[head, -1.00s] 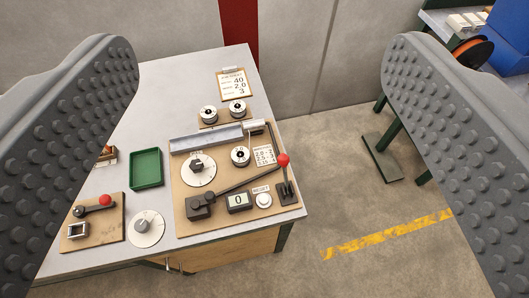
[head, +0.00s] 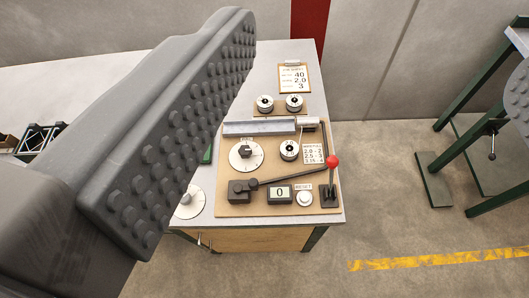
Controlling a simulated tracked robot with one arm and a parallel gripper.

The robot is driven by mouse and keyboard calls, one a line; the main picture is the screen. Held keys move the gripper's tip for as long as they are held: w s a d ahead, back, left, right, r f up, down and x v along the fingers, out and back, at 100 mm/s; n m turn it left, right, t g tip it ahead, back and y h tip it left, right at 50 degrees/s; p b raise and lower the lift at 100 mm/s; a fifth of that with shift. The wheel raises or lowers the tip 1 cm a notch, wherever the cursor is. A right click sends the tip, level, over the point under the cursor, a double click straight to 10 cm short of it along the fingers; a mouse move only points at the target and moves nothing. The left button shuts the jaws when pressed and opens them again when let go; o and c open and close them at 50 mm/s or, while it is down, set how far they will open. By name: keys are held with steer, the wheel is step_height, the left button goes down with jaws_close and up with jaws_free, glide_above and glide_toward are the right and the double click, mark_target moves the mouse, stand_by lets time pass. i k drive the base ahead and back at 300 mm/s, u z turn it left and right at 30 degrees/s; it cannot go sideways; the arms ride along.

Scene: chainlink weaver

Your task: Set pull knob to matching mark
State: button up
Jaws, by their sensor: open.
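The pull knob (head: 245,152) is a dark knob on a white round dial with a small label above that seems to read PULL. It sits on the tan board (head: 230,203) at the upper left. Its marks and pointer direction are too small to read. A card (head: 313,154) right of it lists number pairs, seemingly 2.0 – 2, 2.5 – 3 and 3.15 – 4. A clipboard sheet (head: 294,78) behind shows 40, 2.0 and 3. My gripper (head: 379,58) is open and empty, its fingers wide apart in the foreground, apart from the knob.
A counter (head: 281,194) showing 0 and a white button (head: 305,198) are in front. Small dials (head: 289,150) and a grey channel (head: 260,127) are nearby. My left finger hides the bench's left part.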

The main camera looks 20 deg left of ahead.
mark_target(245, 151)
steer(key=z, duration=0.15)
steer(key=k, duration=0.35)
steer(key=u, duration=0.55)
steer(key=i, duration=1.25)
steer(key=z, duration=0.45)
